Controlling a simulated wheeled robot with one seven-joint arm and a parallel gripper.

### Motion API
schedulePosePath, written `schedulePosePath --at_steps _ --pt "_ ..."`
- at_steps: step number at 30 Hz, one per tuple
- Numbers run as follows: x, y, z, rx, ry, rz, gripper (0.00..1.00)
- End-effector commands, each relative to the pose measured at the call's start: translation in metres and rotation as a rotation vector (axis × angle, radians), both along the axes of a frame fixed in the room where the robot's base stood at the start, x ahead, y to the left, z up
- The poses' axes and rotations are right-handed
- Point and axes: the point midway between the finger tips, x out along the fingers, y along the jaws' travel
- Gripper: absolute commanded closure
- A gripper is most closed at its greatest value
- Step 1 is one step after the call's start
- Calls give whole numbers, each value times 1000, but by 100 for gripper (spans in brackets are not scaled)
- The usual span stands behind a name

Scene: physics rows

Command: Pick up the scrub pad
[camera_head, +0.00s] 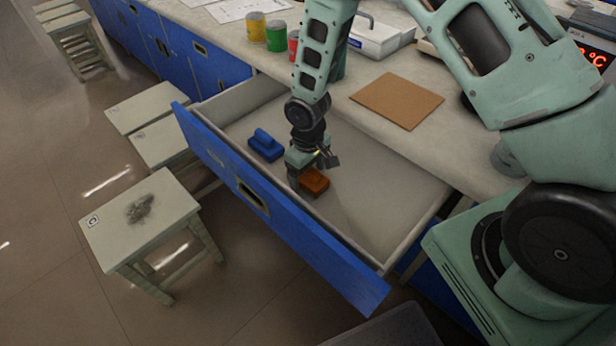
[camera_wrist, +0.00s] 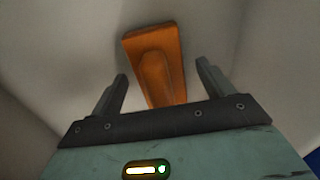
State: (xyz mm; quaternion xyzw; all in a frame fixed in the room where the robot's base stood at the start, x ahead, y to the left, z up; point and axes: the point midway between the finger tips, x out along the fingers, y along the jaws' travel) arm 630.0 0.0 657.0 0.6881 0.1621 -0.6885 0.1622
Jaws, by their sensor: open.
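An orange scrub pad (camera_head: 315,181) with a raised grip lies on the floor of the open drawer. In the wrist view the orange pad (camera_wrist: 153,48) is ahead of my gripper (camera_wrist: 162,72), its near end reaching between the two spread fingers. My gripper (camera_head: 314,160) is open and points down into the drawer, just over the orange pad, and hides part of it. The fingers appear apart from its sides. Whether the near end touches anything is unclear.
A blue block with a raised grip (camera_head: 266,145) lies to the left in the drawer (camera_head: 400,215). The drawer's blue front and walls surround my gripper. The counter holds a brown board (camera_head: 397,101), cans (camera_head: 276,36) and a white case (camera_head: 375,38). Stools (camera_head: 139,217) stand left.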

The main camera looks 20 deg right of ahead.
Motion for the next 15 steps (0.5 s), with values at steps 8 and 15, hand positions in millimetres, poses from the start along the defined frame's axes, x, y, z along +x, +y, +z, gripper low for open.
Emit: schedulePosePath --at_steps 8,15 --pt "0 0 0 0 -1 0 42" --pt "0 0 0 0 -1 0 69"
